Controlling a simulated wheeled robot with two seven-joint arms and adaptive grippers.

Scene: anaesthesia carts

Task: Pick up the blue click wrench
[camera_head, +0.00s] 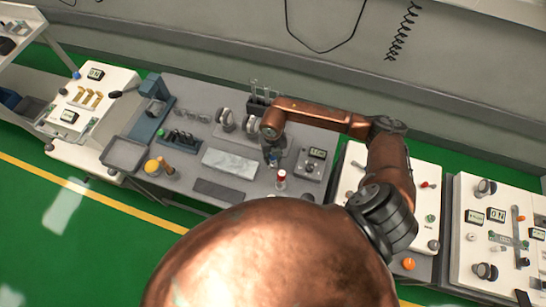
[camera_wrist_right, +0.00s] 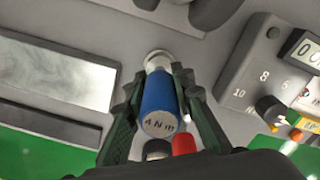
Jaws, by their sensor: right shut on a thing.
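The blue click wrench (camera_wrist_right: 158,97) is in the right wrist view, its end marked "4 N m" facing the camera. A pale metal part shows at its far end. My right gripper (camera_wrist_right: 160,100) has its two dark fingers on either side of the blue handle and is shut on it. In the head view the right gripper (camera_head: 272,154) is over the grey bench, small and partly covered by its arm. I cannot tell whether the wrench still touches the bench. My left gripper is not in view.
The grey bench (camera_head: 218,187) holds a pale plate (camera_head: 230,163), a red-topped tool (camera_head: 281,180) close to the right gripper, and a grey meter box (camera_head: 312,163) to its right. A grey tray (camera_head: 125,154) is at left. White panel carts stand on both sides.

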